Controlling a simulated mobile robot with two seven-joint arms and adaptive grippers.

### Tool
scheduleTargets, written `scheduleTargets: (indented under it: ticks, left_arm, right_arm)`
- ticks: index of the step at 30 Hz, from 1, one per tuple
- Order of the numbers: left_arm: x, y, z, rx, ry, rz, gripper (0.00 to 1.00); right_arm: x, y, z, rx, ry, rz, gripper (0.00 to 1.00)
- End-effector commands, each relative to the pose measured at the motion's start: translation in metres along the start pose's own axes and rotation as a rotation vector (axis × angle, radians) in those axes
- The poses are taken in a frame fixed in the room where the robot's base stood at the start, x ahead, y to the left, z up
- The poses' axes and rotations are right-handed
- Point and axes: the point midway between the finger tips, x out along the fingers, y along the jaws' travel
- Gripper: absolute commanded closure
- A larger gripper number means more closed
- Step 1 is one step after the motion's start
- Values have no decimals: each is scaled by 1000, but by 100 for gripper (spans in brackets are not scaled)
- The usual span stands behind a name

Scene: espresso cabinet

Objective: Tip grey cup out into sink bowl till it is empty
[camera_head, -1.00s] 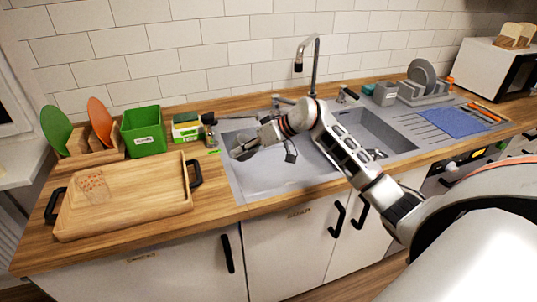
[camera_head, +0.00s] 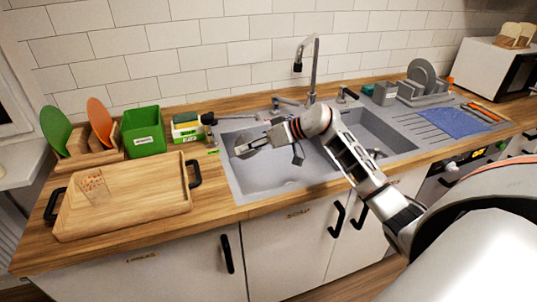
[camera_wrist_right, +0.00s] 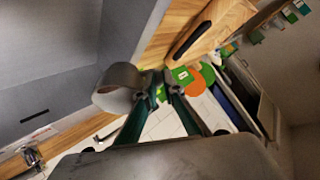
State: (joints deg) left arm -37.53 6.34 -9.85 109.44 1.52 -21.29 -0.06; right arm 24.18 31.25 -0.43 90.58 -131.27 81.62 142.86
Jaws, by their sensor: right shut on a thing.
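The grey cup (camera_head: 242,150) is in my right gripper (camera_head: 250,147), above the left part of the sink bowl (camera_head: 262,182). In the right wrist view the cup (camera_wrist_right: 118,86) sits at the fingertips, and the gripper (camera_wrist_right: 155,82) is shut on it. The cup looks tipped well over from upright. Its contents and any flow from it cannot be made out. The sink bowl's grey walls (camera_wrist_right: 50,60) fill the upper left of the wrist view. My left gripper is not in view.
A faucet (camera_head: 313,75) stands behind the sink. A wooden tray (camera_head: 130,205) with a patterned glass (camera_head: 95,188) lies on the counter at left. A green box (camera_head: 143,133) and rack with plates (camera_head: 100,125) stand behind it. A blue mat (camera_head: 453,122) lies at right.

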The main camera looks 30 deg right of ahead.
Motion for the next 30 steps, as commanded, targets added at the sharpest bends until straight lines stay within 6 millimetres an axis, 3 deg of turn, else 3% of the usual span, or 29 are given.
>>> scheduleTargets:
  ticks: [30]
  left_arm:
    - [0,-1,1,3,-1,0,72]
  right_arm:
    - [-11,1,-3,29,107,-88,100]
